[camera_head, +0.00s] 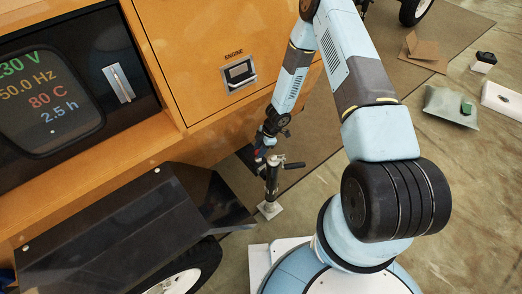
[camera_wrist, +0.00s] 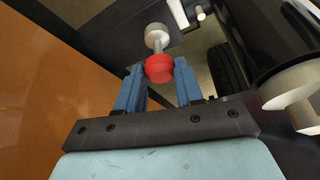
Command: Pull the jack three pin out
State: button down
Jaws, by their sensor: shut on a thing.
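My gripper (camera_wrist: 160,80) is shut on the red knob of the jack three pin (camera_wrist: 159,69), with a blue finger on each side of it. A pale metal shaft with a wider round end (camera_wrist: 155,36) shows beyond the knob. I cannot tell how far the pin sits in its hole. In the head view my gripper (camera_head: 262,152) is small, beside the top of the jack (camera_head: 271,182). The jack stands upright on a square pale foot (camera_head: 269,210), with a crank handle (camera_head: 292,165) at its top. The pin is too small to make out there.
The orange cabinet (camera_head: 190,60) with its engine latch (camera_head: 239,72) stands close to the left of my arm. A black fender (camera_head: 110,230) over a wheel (camera_head: 185,280) is at lower left. A pale round part (camera_wrist: 290,85) is at right in the wrist view.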

jog(key=shift+w+a+r, duration=0.1)
jog(key=shift+w+r, duration=0.1)
jog(key=shift+r, duration=0.35)
jog(key=shift+w+r, duration=0.15)
jog(key=shift+r, duration=0.4)
jog(key=c, duration=1)
grip_release()
jog(key=shift+o, duration=1.4)
jog(key=shift+s+f, duration=0.1)
jog(key=shift+s, duration=0.05)
jog(key=v, duration=1.3)
jog(key=shift+d+r, duration=0.2)
jog(key=shift+r, duration=0.15)
jog(key=shift+s, duration=0.1)
